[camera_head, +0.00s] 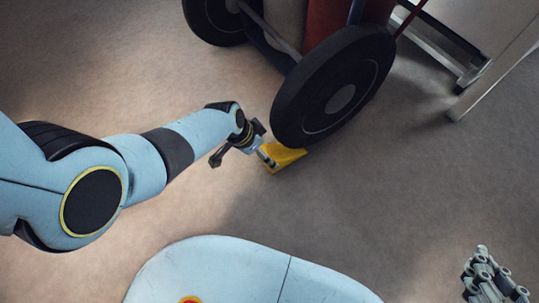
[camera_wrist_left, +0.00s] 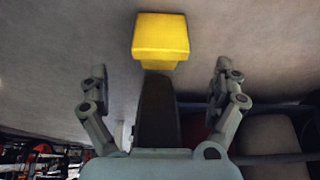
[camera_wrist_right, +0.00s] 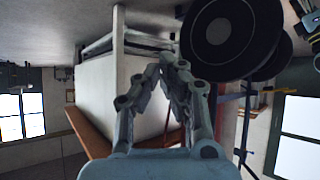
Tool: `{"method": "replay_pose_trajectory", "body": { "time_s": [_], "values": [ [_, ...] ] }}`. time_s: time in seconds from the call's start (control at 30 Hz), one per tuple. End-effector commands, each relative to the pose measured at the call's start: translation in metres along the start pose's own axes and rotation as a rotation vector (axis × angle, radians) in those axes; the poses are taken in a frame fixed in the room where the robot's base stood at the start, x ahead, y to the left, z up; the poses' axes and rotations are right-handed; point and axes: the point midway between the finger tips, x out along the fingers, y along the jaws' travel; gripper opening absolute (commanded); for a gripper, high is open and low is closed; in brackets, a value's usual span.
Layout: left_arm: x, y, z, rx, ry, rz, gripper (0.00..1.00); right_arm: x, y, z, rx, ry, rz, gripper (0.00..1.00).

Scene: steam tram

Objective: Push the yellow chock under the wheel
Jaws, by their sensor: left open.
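The yellow chock (camera_head: 287,156) lies on the floor at the lower edge of the big black wheel (camera_head: 335,88), which overlaps part of it in the head view. I cannot tell whether they touch. My left gripper (camera_head: 266,156) is open, close against the chock's left side. In the left wrist view the chock (camera_wrist_left: 160,38) shows beyond the open fingers (camera_wrist_left: 160,82), with the dark wheel (camera_wrist_left: 158,118) edge-on between them. My right gripper (camera_head: 490,280) is at the lower right, away from the chock. In the right wrist view its fingers (camera_wrist_right: 170,68) are together and empty.
A second black wheel (camera_head: 215,18) and a dark red body stand at the top. A pale framed structure (camera_head: 480,45) stands at the upper right with a leg on the floor. The floor (camera_head: 400,190) right of the chock is clear.

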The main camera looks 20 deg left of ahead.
Motion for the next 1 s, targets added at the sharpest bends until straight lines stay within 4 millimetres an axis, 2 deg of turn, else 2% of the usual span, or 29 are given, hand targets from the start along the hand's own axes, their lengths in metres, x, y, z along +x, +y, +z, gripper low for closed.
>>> {"method": "replay_pose_trajectory", "body": {
  "time_s": [0.03,0.17,0.63,1.0],
  "values": [
    [0.009,0.002,0.003,-0.001,-0.004,0.003,0.96,0.001,-0.001,0.004,-0.002,0.034,-0.001,0.0],
    [0.02,0.001,0.003,-0.001,-0.003,0.003,0.96,-0.003,-0.004,0.0,-0.009,0.149,-0.003,0.0],
    [0.033,0.0,0.001,-0.001,-0.001,0.001,0.96,0.004,-0.002,-0.098,-0.041,0.496,-0.002,0.0],
    [0.047,0.0,0.001,-0.001,-0.001,0.001,0.96,-0.01,-0.004,-0.17,-0.069,0.782,-0.003,0.0]
  ]
}}
